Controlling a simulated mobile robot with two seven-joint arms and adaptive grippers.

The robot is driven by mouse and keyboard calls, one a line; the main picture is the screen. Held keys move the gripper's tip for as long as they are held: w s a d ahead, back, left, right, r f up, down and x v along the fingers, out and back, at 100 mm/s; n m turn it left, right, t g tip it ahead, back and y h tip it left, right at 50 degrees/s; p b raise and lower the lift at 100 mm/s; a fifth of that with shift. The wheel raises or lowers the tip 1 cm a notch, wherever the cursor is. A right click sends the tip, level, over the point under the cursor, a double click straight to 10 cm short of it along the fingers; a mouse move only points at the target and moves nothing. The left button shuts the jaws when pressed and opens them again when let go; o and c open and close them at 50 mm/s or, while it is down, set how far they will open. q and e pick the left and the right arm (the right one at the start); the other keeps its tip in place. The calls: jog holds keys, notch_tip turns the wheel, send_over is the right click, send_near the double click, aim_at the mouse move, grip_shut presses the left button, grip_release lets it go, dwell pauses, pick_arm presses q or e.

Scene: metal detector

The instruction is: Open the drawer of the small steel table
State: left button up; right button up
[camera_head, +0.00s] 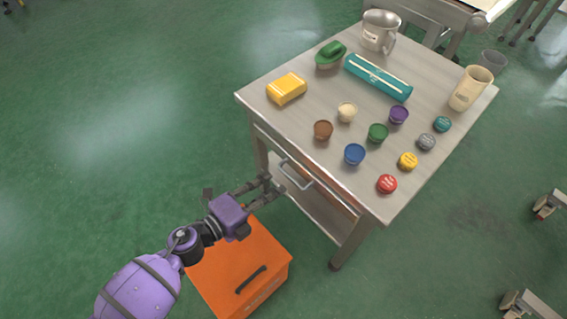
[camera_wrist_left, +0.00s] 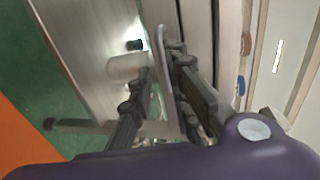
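The small steel table (camera_head: 330,110) stands at the centre right of the head view. Its drawer (camera_head: 335,190) looks shut under the tabletop, with a U-shaped metal handle (camera_head: 297,177) on the front. My left gripper (camera_head: 272,187) is at the handle, with its fingers apart. In the left wrist view the handle bar (camera_wrist_left: 164,85) runs between the two open fingers of the left gripper (camera_wrist_left: 157,70), closer to the right-hand finger. Contact with the bar cannot be told. My right gripper is not in view.
An orange cabinet (camera_head: 235,262) stands on the floor beneath my left arm, near the table. The tabletop holds a yellow pack (camera_head: 287,88), a teal roll (camera_head: 378,78), a metal jug (camera_head: 380,32), a beige cup (camera_head: 470,88) and several small coloured pots. Floor left is clear.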

aim_at(291, 177)
pick_arm(q)
jog(key=x, duration=0.4)
jog(key=d+x, duration=0.1)
jog(key=x, duration=0.1)
jog(key=shift+s+d+r+b, duration=0.15)
jog(key=shift+d+r+b, duration=0.05)
jog(key=shift+b, duration=0.2)
jog(key=shift+d+f, duration=0.1)
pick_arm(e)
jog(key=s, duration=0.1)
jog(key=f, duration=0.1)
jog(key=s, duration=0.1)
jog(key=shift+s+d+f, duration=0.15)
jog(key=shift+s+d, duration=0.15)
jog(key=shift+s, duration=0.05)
pick_arm(q)
grip_shut()
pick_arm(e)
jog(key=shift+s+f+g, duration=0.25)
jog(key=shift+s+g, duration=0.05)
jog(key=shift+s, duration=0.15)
